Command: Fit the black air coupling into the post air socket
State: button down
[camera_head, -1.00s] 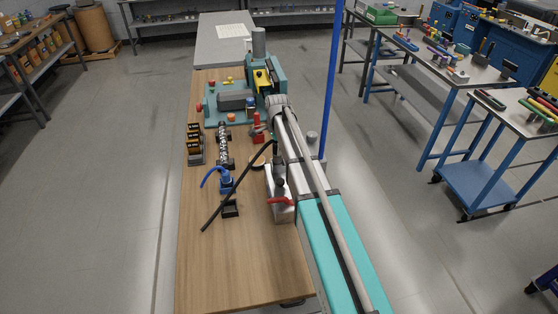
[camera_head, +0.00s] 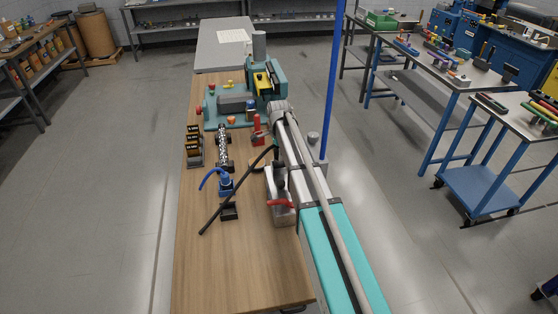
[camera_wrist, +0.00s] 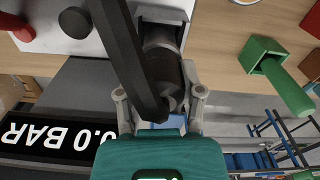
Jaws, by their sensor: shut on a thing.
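In the wrist view my gripper (camera_wrist: 162,100) is shut on the dark, round black air coupling (camera_wrist: 162,70), one finger on each side. A black hose (camera_wrist: 128,55) runs from it across the picture. The coupling's far end is at a pale metal socket part (camera_wrist: 163,12) on a whitish block (camera_wrist: 70,35); I cannot tell whether it is seated. In the head view the hose (camera_head: 226,200) arches down to the bench beside a silver block (camera_head: 284,216) with a red lever. My gripper is not clearly visible there, with my arm in front.
A display reading 0.0 BAR (camera_wrist: 60,135) and a green handle (camera_wrist: 285,80) flank my gripper. The wooden bench (camera_head: 235,270) holds a blue fitting (camera_head: 225,182), black boxes (camera_head: 194,145) and a teal machine (camera_head: 235,112). A blue pole (camera_head: 335,80) stands right. The near bench is clear.

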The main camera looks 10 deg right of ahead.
jog(key=shift+f+b, duration=0.55)
jog(key=shift+f, duration=0.3)
jog(key=shift+f, duration=0.2)
jog(key=shift+c, duration=1.1)
grip_release()
jog(key=shift+r, duration=0.1)
jog(key=shift+r, duration=0.15)
notch_tip(320, 180, up, 12)
jog(key=p, duration=1.2)
